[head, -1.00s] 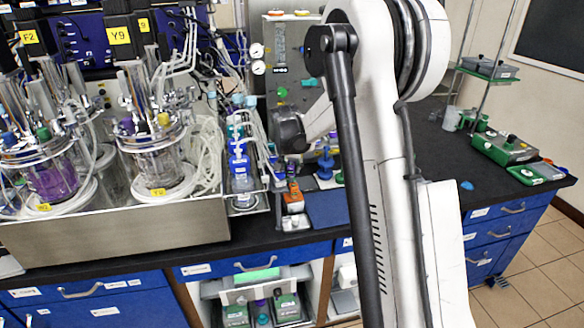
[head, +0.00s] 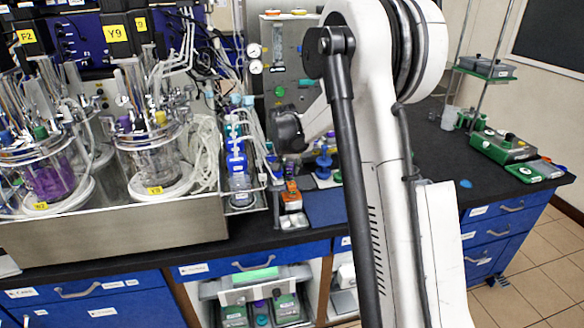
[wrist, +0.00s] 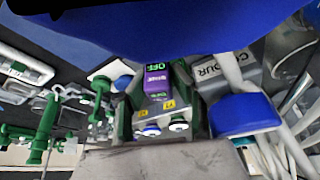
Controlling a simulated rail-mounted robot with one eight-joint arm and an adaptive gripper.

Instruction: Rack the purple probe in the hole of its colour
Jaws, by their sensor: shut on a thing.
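A purple labelled piece (wrist: 157,78), which I take to be the purple probe, shows in the middle of the wrist view. My gripper (wrist: 160,112) appears around it, shut, with dark-green sides to its left and right; the fingertips are hard to make out. In the head view my arm hides the gripper and the probe. The rack holes cannot be made out in either view.
Glass reactors (head: 155,160) stand in a steel tray (head: 120,240) at left. A blue-capped column (head: 238,165) and a small orange device (head: 291,197) are close to my wrist. A blue mat (head: 325,208) lies on the bench front. The dark bench at right has free room.

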